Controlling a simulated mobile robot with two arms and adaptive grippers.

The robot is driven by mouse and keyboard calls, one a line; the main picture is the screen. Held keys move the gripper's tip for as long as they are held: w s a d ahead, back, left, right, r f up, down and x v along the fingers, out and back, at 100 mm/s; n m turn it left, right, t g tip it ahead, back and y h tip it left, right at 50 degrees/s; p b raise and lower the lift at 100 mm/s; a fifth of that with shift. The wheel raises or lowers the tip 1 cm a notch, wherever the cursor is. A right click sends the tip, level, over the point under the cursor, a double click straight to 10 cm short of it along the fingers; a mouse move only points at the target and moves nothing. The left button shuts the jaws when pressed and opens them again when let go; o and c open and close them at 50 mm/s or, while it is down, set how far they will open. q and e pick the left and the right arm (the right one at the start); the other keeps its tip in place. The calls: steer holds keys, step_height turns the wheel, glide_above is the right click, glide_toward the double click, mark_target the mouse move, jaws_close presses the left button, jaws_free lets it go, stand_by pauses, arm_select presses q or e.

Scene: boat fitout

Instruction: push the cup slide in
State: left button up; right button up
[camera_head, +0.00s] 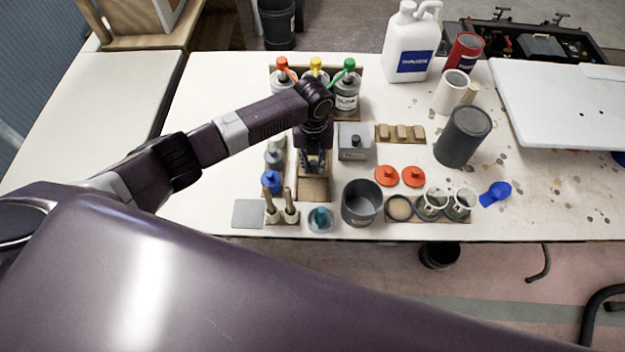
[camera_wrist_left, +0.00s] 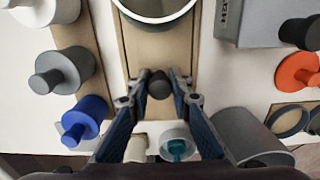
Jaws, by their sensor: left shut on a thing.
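The cup slide is a wooden strip (camera_head: 313,189) running front to back near the middle of the bench. In the left wrist view its bare wood (camera_wrist_left: 183,62) shows, with a dark round knob (camera_wrist_left: 159,84) on it. A pale-rimmed cup (camera_wrist_left: 155,20) stands on the strip beyond the knob, cut off by the top edge of that view; in the head view my gripper hides it. My left gripper (camera_head: 313,168) points down over the strip and is shut on the knob, its two fingers on either side in the left wrist view (camera_wrist_left: 158,100). My right gripper is not in view.
A grey box (camera_head: 354,142) stands just right of the strip. A dark grey pot (camera_head: 361,202) and a teal-topped jar (camera_head: 320,219) are near the front edge. A blue-knobbed piece (camera_head: 271,182) is close on the left. Bottles with red, yellow and green caps (camera_head: 347,92) stand behind.

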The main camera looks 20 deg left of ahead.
arm_select(q)
steer(key=shift+w+a+f+b, duration=0.1)
steer(key=shift+w+a+b, duration=0.1)
steer(key=shift+w+b, duration=0.45)
steer(key=shift+w+a+b, duration=0.2)
steer(key=shift+w+b, duration=0.3)
steer(key=shift+w, duration=0.2)
steer(key=shift+w+a+f+b, duration=0.1)
steer(key=shift+w+a+b, duration=0.1)
steer(key=shift+w+b, duration=0.45)
steer(key=o, duration=0.6)
steer(key=shift+w+r, duration=0.1)
steer(key=shift+r, duration=0.05)
steer(key=shift+c, duration=0.2)
steer(key=o, duration=1.3)
steer(key=shift+c, duration=0.2)
steer(key=shift+r+p, duration=0.15)
steer(key=shift+p, duration=0.15)
step_height(320, 180, up, 7)
steer(key=p, duration=0.6)
